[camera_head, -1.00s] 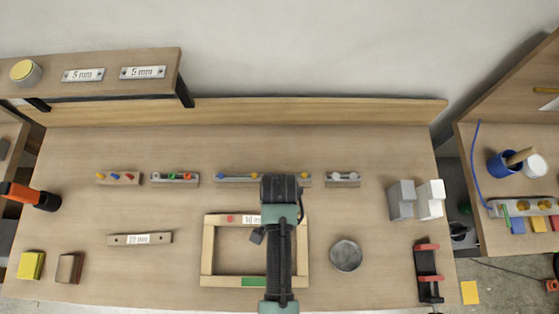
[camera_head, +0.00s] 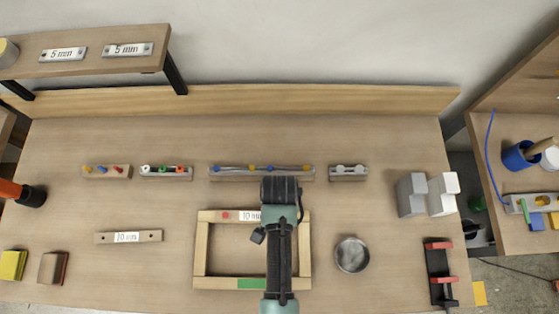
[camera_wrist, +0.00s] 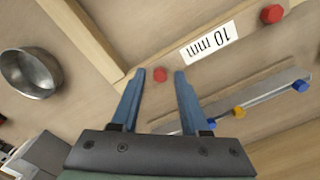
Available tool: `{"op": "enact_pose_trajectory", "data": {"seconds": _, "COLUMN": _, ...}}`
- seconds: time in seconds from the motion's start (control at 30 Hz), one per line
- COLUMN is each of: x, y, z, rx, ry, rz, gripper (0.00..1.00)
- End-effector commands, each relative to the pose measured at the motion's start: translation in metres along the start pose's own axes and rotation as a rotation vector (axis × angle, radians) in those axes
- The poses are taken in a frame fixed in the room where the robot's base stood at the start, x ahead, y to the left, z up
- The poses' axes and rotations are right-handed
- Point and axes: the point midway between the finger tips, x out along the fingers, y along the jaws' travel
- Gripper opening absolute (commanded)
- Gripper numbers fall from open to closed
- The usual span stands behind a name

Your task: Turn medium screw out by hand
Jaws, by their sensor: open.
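The wooden frame (camera_head: 202,262) lies on the bench and carries a "10 mm" label, with a red screw head (camera_head: 225,215) left of the label. In the wrist view the label is upside down, with a red head (camera_wrist: 271,14) on its far right side and another red head (camera_wrist: 160,75) at its left. My gripper (camera_wrist: 160,73) is open, its two blue fingers pointing at that second head, which appears between the fingertips. Contact and depth cannot be told. My arm hides this head in the head view. Which screw counts as medium is not marked.
A long rail (camera_head: 232,174) with blue and yellow heads lies behind the frame; it also shows in the wrist view (camera_wrist: 222,119). A metal dish (camera_head: 352,255) stands right of the frame. Grey blocks (camera_head: 411,196) and a black holder (camera_head: 437,272) are further right.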

Motion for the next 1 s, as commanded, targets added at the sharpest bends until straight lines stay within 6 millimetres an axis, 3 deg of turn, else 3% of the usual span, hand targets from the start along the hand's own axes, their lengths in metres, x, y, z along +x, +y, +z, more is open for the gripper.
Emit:
{"op": "enact_pose_trajectory", "data": {"seconds": 0.07, "x": -0.0004, "y": -0.0001, "z": -0.0002, "rx": 0.000, "ry": 0.000, "rz": 0.000, "gripper": 0.45}}
{"op": "enact_pose_trajectory", "data": {"seconds": 0.3, "x": -0.0005, "y": -0.0001, "z": -0.0002, "rx": 0.000, "ry": 0.000, "rz": 0.000, "gripper": 0.02}}
{"op": "enact_pose_trajectory", "data": {"seconds": 0.33, "x": -0.0005, "y": -0.0001, "z": -0.0002, "rx": 0.000, "ry": 0.000, "rz": 0.000, "gripper": 0.00}}
{"op": "enact_pose_trajectory", "data": {"seconds": 0.57, "x": -0.0019, "y": -0.0001, "z": -0.0001, "rx": -0.037, "ry": 0.000, "rz": 0.000, "gripper": 0.00}}
{"op": "enact_pose_trajectory", "data": {"seconds": 0.8, "x": -0.0035, "y": -0.0001, "z": 0.0000, "rx": -0.329, "ry": -0.001, "rz": 0.000, "gripper": 0.00}}
{"op": "enact_pose_trajectory", "data": {"seconds": 1.0, "x": -0.0015, "y": -0.0003, "z": -0.0005, "rx": -0.450, "ry": 0.001, "rz": 0.000, "gripper": 0.00}}
